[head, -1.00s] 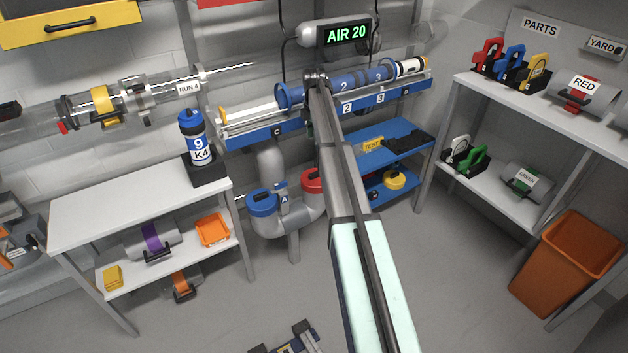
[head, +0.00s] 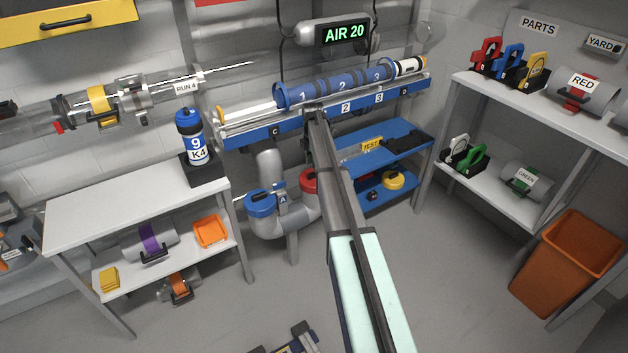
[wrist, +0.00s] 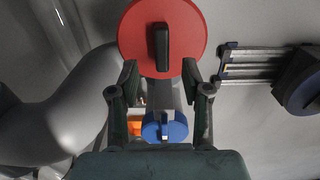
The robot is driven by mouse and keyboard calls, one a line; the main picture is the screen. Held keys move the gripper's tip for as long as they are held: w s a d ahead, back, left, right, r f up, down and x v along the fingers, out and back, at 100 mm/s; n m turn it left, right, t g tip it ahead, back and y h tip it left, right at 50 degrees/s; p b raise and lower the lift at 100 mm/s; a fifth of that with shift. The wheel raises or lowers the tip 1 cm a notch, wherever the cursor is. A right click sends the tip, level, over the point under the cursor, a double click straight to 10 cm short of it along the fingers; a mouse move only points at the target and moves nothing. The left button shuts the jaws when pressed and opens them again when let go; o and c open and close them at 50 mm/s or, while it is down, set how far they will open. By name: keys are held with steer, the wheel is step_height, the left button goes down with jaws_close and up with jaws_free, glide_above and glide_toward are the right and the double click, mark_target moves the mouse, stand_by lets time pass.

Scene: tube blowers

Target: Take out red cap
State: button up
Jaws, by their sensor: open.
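The red cap (head: 309,180) sits on the right-hand mouth of the grey U-shaped pipe (head: 268,162) in the head view. My arm hides part of its right side. In the wrist view the red cap (wrist: 135,28) is a large round disc with a black bar handle (wrist: 162,48) across its middle. My gripper (wrist: 160,74) is open and empty. Its two fingertips lie to either side of the handle's lower end and look apart from it. I cannot tell the depth between fingertips and handle. In the head view my arm hides the fingers.
A blue cap (head: 260,203) sits on the pipe's left mouth. The blue rail (head: 352,108) with blue tubes runs above. A blue shelf unit (head: 400,140) stands close on the right. A small blue disc (wrist: 153,128) shows between my fingers.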

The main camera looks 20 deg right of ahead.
mark_target(314, 178)
steer(key=f, duration=0.4)
steer(key=shift+s+d+f+b, duration=0.1)
steer(key=shift+d+f+b, duration=0.1)
steer(key=shift+f+b, duration=0.1)
jaws_close()
